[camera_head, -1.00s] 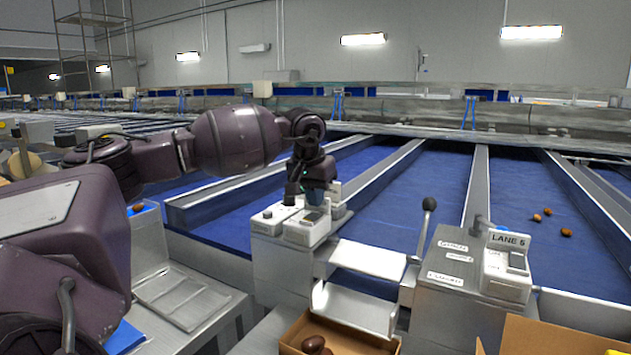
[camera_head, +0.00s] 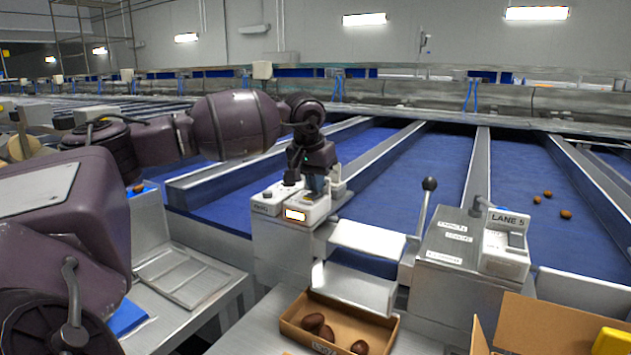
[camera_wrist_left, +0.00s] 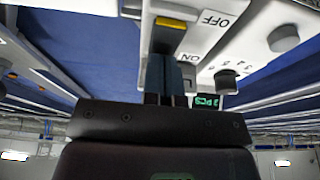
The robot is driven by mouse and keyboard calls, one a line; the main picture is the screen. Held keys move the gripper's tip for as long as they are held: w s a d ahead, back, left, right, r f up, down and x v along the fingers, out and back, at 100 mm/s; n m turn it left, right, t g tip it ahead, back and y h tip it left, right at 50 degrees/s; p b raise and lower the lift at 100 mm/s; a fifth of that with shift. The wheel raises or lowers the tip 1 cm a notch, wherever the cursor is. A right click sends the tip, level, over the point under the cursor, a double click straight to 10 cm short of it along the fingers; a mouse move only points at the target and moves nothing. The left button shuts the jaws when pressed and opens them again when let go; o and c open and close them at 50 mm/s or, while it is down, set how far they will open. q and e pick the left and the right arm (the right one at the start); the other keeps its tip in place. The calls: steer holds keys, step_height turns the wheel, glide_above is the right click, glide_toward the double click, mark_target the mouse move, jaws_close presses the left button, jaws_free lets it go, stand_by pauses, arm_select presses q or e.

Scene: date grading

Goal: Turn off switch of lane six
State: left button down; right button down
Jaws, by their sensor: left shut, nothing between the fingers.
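The lane switch box (camera_head: 262,207) is a light housing on a metal stand in the middle of the head view; I cannot read a lane number on it. In the left wrist view its panel (camera_wrist_left: 228,38) carries OFF and ON labels beside a dark switch slot with a yellow part (camera_wrist_left: 171,23). My left gripper (camera_head: 315,190) points down at this box, its fingers shut and empty. In the left wrist view the fingers (camera_wrist_left: 167,75) lie over the switch near the ON label; I cannot tell whether they touch it. My right gripper is not in view.
The LANE 5 box (camera_head: 505,243) and a lever (camera_head: 427,200) stand to the right. A cardboard box (camera_head: 385,350) with several dates is below. Blue belts (camera_head: 440,185) run behind. A small display (camera_wrist_left: 207,101) and knobs sit on the panel.

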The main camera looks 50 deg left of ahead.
mark_target(308, 196)
arm_select(q)
steer(key=shift+s+d+f, duration=0.2)
steer(key=shift+s+f, duration=0.15)
steer(key=shift+s, duration=0.1)
steer(key=shift+s+d+p, duration=0.1)
steer(key=shift+s+p, duration=0.15)
steer(key=shift+p, duration=0.2)
steer(key=shift+r, duration=0.15)
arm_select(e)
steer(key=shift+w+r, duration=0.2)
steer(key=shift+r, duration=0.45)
